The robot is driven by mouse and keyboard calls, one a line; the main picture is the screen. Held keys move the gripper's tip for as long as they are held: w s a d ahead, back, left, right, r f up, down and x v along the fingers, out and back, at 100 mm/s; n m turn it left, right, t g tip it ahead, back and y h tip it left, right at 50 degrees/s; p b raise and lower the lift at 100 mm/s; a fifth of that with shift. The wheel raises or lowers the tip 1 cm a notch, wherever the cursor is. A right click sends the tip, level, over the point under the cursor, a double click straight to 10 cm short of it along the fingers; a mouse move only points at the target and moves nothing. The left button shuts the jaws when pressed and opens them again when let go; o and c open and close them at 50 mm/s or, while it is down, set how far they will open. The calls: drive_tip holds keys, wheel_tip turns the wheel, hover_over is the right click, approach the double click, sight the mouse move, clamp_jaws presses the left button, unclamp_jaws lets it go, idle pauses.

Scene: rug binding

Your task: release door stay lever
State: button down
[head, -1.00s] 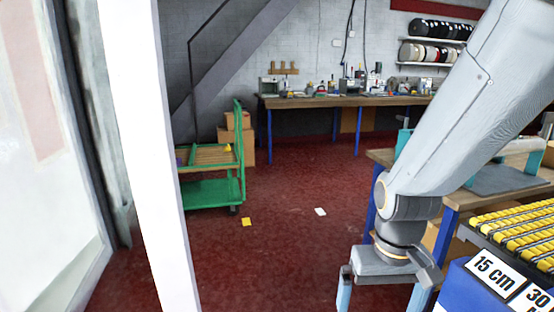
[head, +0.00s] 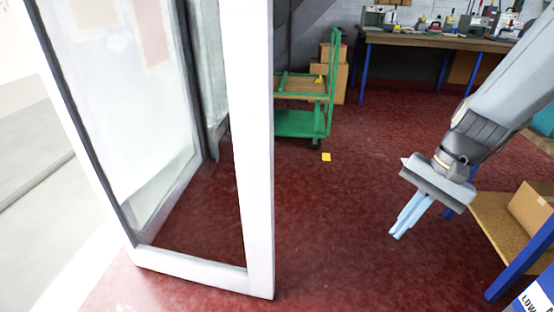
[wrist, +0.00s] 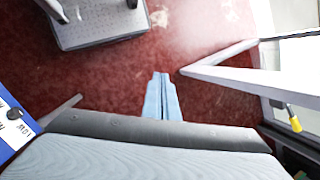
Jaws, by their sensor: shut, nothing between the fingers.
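The glass door (head: 258,180) has a white frame and stands open at the left of the head view. Its white frame also shows at the right of the wrist view (wrist: 245,78). A small dark lever with a yellow tip (wrist: 294,121), which looks like the door stay lever, is low by the door at the right edge of the wrist view. I cannot make it out in the head view. My gripper (head: 396,234) is shut and empty, with pale blue fingers together, in the air right of the door. In the wrist view, its fingertips (wrist: 161,76) are left of the lever, apart from it.
A green cart (head: 305,122) stands behind the door, with cardboard boxes (head: 333,65) beyond. A workbench (head: 440,40) runs along the back wall. A wooden shelf with a box (head: 535,208) is at the right. The red floor between door and shelf is mostly clear.

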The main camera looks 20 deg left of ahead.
drive_tip(key=w+a+f+m+g+y+b, duration=0.1)
drive_tip(key=w+a+f+y+b, duration=0.3)
drive_tip(key=w+a, duration=0.6)
drive_tip(key=w+a+f+m+y+b, duration=0.3)
drive_tip(key=w+a+f+y+b, duration=0.2)
drive_tip(key=w+a+y+b, duration=0.2)
drive_tip(key=w+a+f+m+g+y+b, duration=0.1)
drive_tip(key=w+a+f+m+y+b, duration=0.2)
drive_tip(key=w+a+b, duration=0.6)
drive_tip(key=w+a+f+y, duration=0.2)
drive_tip(key=w+a, duration=0.3)
drive_tip(key=w, duration=0.2)
drive_tip(key=shift+w+a+g+y, duration=0.15)
drive_tip(key=shift+g+y, duration=0.15)
drive_tip(key=shift+f, duration=0.1)
drive_tip(key=s+a+r+b, duration=0.1)
drive_tip(key=a+r, duration=0.2)
drive_tip(key=a, duration=0.1)
drive_tip(key=s+a+r+b, duration=0.1)
drive_tip(key=s+a+r, duration=0.1)
drive_tip(key=a, duration=0.3)
drive_tip(key=shift+s+a+r, duration=0.15)
drive_tip(key=shift+s+r, duration=0.1)
drive_tip(key=shift+r, duration=0.25)
drive_tip(key=shift+s+a+r, duration=0.1)
drive_tip(key=shift+a, duration=0.1)
